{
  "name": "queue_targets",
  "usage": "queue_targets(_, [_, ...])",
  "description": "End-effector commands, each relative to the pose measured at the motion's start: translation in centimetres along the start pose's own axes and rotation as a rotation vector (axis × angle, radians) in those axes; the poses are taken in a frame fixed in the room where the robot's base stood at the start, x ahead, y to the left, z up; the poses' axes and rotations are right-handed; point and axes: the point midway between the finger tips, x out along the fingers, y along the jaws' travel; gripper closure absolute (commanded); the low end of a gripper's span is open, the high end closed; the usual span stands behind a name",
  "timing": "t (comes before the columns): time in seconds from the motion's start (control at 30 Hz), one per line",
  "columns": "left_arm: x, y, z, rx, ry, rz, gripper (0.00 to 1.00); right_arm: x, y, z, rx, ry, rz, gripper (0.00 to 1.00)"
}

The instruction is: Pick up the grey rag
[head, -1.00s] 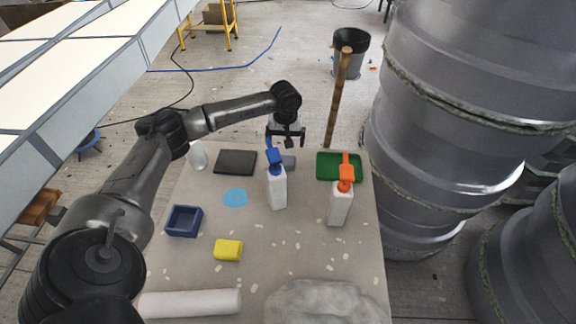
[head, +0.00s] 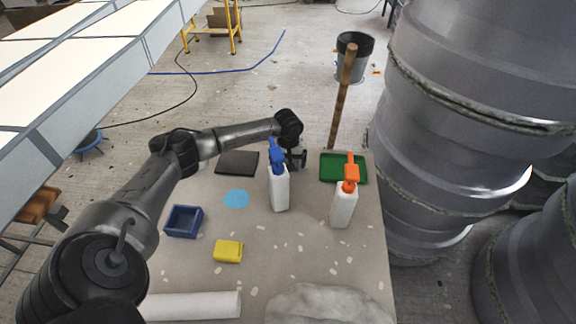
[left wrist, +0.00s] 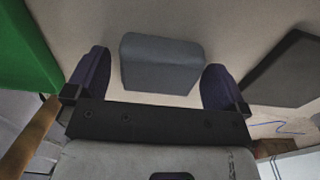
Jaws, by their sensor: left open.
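The grey rag (left wrist: 161,64) is a folded, block-like piece lying on the table in the left wrist view. It sits between the two fingers of my left gripper (left wrist: 157,72), with a gap on each side. In the head view my left gripper (head: 296,160) is low at the far part of the table, just behind the blue-topped spray bottle (head: 279,188). There the gripper and bottle hide most or all of the rag. My left gripper is open and empty. My right gripper is in neither view.
An orange-topped spray bottle (head: 343,208) stands to the right, before a green tray (head: 330,180). A dark flat pad (head: 238,163) lies left of the gripper. A blue box (head: 170,231), yellow cloth (head: 228,251) and white roll (head: 195,306) lie nearer.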

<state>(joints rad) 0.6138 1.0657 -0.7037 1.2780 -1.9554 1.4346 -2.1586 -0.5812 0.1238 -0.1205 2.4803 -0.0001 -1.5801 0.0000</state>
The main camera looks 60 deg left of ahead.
Motion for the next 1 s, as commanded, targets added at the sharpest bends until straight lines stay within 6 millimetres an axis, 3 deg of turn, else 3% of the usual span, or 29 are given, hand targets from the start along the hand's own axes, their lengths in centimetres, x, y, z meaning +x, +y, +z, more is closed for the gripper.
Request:
queue_targets(0.27, [0.57,0.02,-0.04,0.0,0.001,0.001,0.0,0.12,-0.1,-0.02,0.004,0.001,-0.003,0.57])
queue_targets(0.73, [0.56,0.01,-0.03,0.0,0.001,0.001,0.44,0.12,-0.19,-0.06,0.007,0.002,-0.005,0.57])
queue_targets(1.0, [0.15,0.01,-0.07,0.0,0.002,0.001,0.44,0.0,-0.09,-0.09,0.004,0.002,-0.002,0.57])
